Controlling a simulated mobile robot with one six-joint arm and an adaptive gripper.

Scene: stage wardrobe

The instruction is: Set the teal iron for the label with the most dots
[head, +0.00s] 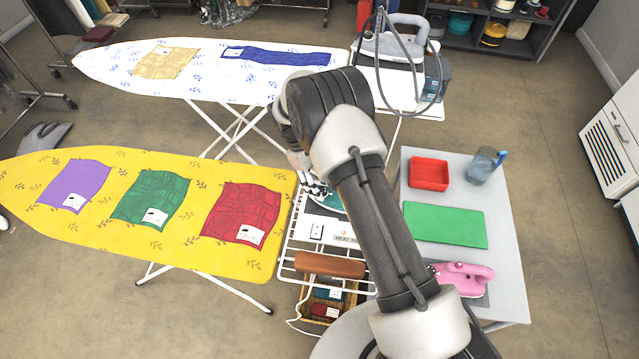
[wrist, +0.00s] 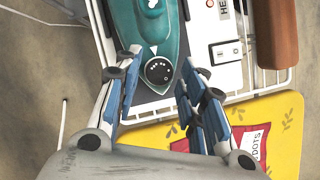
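The teal iron (wrist: 150,25) lies on the white wire rack beside the yellow ironing board; in the head view my arm mostly covers it (head: 330,202). Its round black dial (wrist: 159,71) carries white dots, and a white pointer mark sits beside it on the teal body. My gripper (wrist: 161,76) is open, with one finger on each side of the dial; I cannot tell whether they touch it. In the head view my gripper (head: 315,186) is over the iron. Purple (head: 75,186), green (head: 150,198) and red (head: 242,213) cloths on the board each bear a white label, too small to read.
A white switch panel (head: 325,232) and brown handle-like bar (head: 330,265) are near the iron. A grey table (head: 505,265) at right holds a red tray (head: 429,173), green mat (head: 445,225), jug (head: 483,166) and pink iron (head: 465,277). A grey iron (head: 390,47) stands behind.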

